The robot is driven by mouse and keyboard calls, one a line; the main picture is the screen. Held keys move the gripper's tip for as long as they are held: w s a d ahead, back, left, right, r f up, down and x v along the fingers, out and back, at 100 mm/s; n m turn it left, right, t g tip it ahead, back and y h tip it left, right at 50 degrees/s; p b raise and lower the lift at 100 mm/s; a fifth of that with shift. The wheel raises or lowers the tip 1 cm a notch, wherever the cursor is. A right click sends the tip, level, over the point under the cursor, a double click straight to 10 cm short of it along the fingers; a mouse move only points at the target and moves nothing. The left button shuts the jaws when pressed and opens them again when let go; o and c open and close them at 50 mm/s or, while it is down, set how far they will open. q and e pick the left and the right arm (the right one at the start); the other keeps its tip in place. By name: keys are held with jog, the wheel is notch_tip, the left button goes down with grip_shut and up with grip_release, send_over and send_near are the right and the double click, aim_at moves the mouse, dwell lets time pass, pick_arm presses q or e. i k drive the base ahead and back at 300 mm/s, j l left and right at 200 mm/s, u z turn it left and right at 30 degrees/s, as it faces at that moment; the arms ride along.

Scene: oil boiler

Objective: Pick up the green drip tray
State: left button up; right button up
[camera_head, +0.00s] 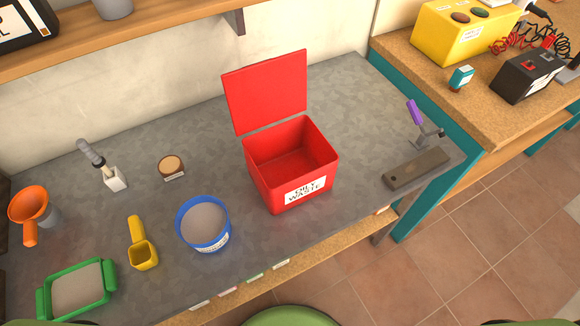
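The green drip tray (109,276) lies on the grey worktop in the near left corner of the head view. It is a shallow rectangle with a raised green rim, a grey inside and a grip on each short side. Its near edge is close to the bottom of the picture. Neither of my grippers shows in this view, so nothing is seen touching the tray.
A yellow scoop (142,255) and a blue tub (203,222) stand right of the tray. An orange funnel (30,207) is behind it. The red oily-waste bin (290,165), lid open, stands mid-worktop (345,115). A shelf (150,35) overhangs the back.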

aim_at(80, 288)
jog(key=u, duration=2.05)
jog(key=k+j, duration=0.05)
